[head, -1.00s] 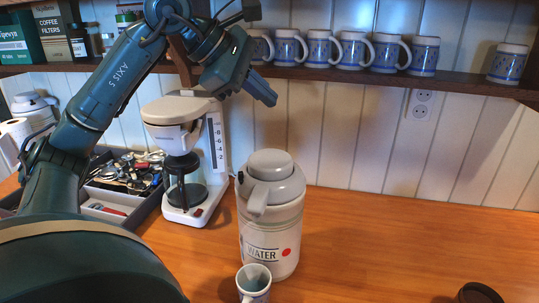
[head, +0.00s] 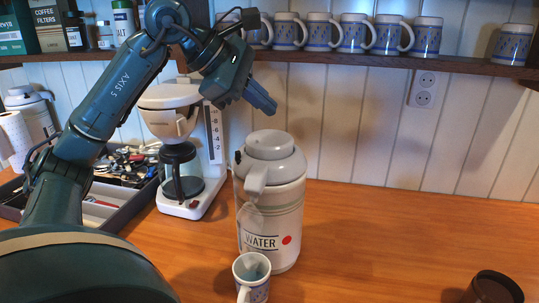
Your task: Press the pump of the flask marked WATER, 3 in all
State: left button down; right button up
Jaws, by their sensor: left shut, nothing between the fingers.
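The flask marked WATER (head: 284,210) stands upright on the wooden counter near the middle of the head view. It is white with grey bands and a red dot. Its grey pump top (head: 269,144) appears raised, and its spout points toward me. A blue-and-white mug (head: 252,284) stands in front of the flask, below the spout. My left gripper (head: 268,106) is shut and empty, in the air above the flask's pump top and apart from it. My right gripper is not in view.
A coffee maker (head: 168,105) and a grey utensil tray (head: 128,209) stand left of the flask. Another flask (head: 38,118) is at the far left. A shelf (head: 420,67) with several mugs runs above. A dark round object (head: 497,284) is at the lower right.

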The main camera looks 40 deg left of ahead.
aim_at(270, 137)
pick_arm(q)
notch_tip(270, 137, down, 2)
jog(key=shift+f+b, duration=0.25)
jog(key=shift+b, duration=0.5)
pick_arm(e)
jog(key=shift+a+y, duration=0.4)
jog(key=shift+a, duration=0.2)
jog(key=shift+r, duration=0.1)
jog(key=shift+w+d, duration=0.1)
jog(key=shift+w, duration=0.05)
pick_arm(q)
jog(key=shift+f, duration=0.2)
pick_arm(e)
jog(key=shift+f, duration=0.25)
pick_arm(q)
jog(key=shift+f+b, duration=0.3)
jog(key=shift+b, duration=0.15)
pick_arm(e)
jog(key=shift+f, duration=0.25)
